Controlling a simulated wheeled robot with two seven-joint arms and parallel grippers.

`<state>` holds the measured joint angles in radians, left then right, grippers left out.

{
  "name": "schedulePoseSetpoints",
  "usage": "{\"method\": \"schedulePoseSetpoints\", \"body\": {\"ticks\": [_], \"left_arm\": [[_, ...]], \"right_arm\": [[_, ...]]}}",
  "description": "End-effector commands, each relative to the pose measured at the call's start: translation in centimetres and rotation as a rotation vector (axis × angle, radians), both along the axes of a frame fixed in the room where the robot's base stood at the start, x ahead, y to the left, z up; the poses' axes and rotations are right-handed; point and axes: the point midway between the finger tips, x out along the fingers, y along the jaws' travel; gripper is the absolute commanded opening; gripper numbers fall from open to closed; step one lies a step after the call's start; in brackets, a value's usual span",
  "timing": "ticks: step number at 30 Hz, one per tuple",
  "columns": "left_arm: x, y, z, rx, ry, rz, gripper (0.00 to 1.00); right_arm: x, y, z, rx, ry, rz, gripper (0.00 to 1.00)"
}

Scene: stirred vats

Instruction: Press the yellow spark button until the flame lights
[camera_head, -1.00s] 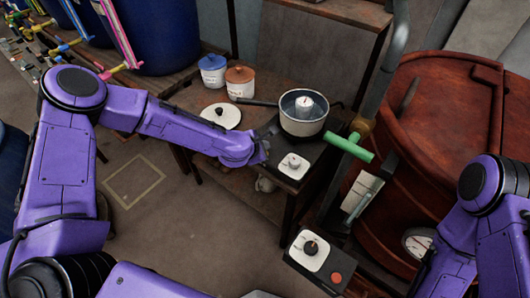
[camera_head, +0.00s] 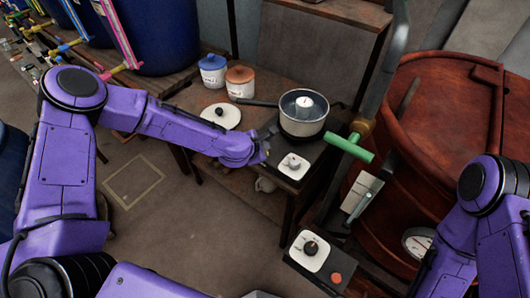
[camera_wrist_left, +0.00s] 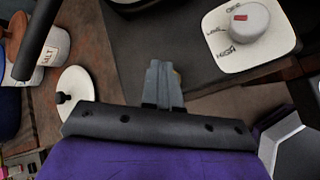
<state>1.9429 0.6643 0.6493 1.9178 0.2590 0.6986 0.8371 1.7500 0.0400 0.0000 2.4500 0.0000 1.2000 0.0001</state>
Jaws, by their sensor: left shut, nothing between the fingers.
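My left gripper (camera_head: 265,148) is shut and empty, at the left front edge of the dark burner (camera_head: 305,158). In the left wrist view its grey fingers (camera_wrist_left: 163,84) are together over the burner's dark top (camera_wrist_left: 165,35). The burner's white dial plate with a grey knob (camera_head: 292,163) is right of the fingers; the knob also shows in the wrist view (camera_wrist_left: 240,20).
A white lid (camera_head: 228,117), a blue-lidded jar (camera_head: 213,77) and a brown-lidded jar (camera_head: 240,92) stand left of the saucepan. The pan's handle (camera_head: 258,102) points left. A green-handled pipe (camera_head: 348,147) and a large red-brown vat (camera_head: 440,120) are to the right.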

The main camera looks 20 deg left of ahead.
Motion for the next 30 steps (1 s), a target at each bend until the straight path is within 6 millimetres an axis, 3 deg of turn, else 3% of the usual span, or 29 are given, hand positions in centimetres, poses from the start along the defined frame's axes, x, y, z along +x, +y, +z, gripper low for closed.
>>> {"method": "schedulePoseSetpoints", "body": {"ticks": [30], "left_arm": [[-0.01, 0.0, -0.9, 0.0, 0.0, 0.0, 0.0]], "right_arm": [[0.0, 0.0, -0.89, 0.0, 0.0, 0.0, 0.43]]}}
